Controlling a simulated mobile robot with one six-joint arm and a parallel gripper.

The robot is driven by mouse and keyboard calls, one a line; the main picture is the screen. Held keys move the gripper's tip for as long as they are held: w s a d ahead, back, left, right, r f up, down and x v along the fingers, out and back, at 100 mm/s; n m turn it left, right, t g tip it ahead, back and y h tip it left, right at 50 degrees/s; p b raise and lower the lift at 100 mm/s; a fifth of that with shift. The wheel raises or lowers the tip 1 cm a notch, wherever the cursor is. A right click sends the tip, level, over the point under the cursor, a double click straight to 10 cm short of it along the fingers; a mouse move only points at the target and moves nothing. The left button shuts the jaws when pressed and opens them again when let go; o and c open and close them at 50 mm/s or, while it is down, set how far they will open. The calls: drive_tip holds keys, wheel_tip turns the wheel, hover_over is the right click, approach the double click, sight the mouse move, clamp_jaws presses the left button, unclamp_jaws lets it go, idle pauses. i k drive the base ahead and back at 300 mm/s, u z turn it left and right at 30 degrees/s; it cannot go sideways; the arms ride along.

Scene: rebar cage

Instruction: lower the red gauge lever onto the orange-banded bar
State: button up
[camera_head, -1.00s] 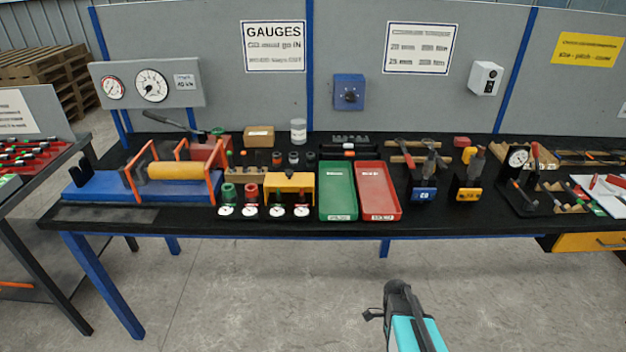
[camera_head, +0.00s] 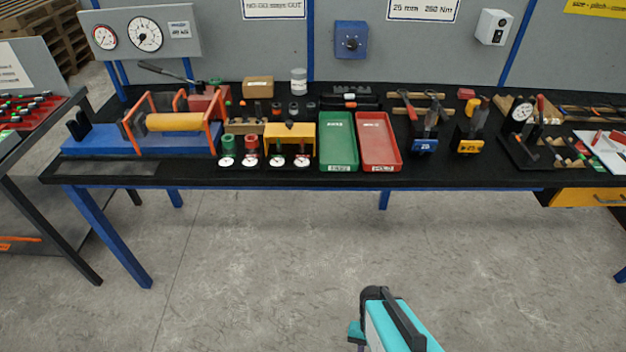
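A round dial gauge (camera_head: 522,112) stands on a black tray at the right of the bench, with a red upright part (camera_head: 541,104) beside it; I cannot tell whether this is the gauge lever. Only a teal and black part of my arm shows at the bottom, in front of the bench and over the floor. No gripper fingers can be made out.
The black bench (camera_head: 300,180) holds a green tray (camera_head: 338,140), a red tray (camera_head: 379,140), a blue fixture with a yellow roller (camera_head: 175,122), and several small gauges. A side table (camera_head: 20,150) stands at the left. The floor before the bench is clear.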

sight(540, 99)
drive_tip(key=u, duration=0.2)
drive_tip(key=k, duration=0.55)
drive_tip(key=z, duration=1.2)
drive_tip(key=i, duration=0.85)
drive_tip(key=z, duration=0.05)
